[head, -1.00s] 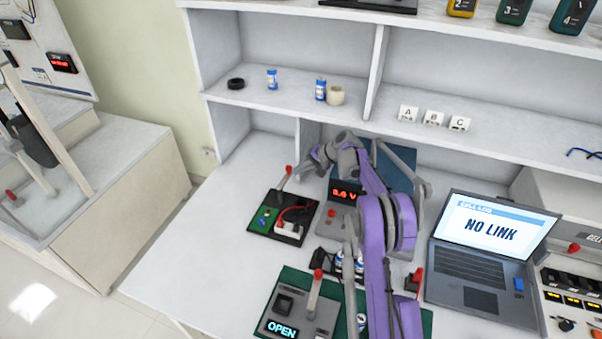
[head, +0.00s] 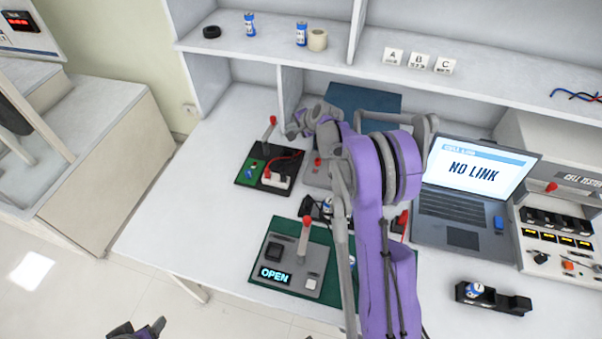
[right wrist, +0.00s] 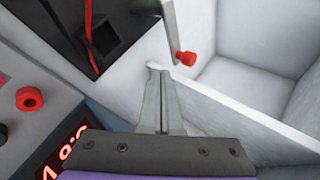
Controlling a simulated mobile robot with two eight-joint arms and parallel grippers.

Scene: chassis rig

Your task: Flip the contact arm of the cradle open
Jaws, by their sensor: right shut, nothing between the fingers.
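The device that looks like the cradle is a black base (head: 244,180) with a green board, a white block and red wires. Its grey lever arm (head: 267,136) with a red knob stands up, slightly tilted. My right gripper (head: 291,132) is shut and empty, just right of the lever. In the right wrist view, the shut fingers (right wrist: 157,72) point toward the red knob (right wrist: 186,58) and appear apart from it. The black base (right wrist: 115,45) fills the upper left there. My left gripper (head: 140,328) is partly visible at the bottom edge; its opening is unclear.
A grey box with an OPEN display (head: 275,275) and its own red-knobbed lever stands on a green mat. A display unit partly hidden by my arm shows red digits (right wrist: 66,148). A laptop (head: 462,205) is to the right. White shelf walls (right wrist: 235,115) stand close by.

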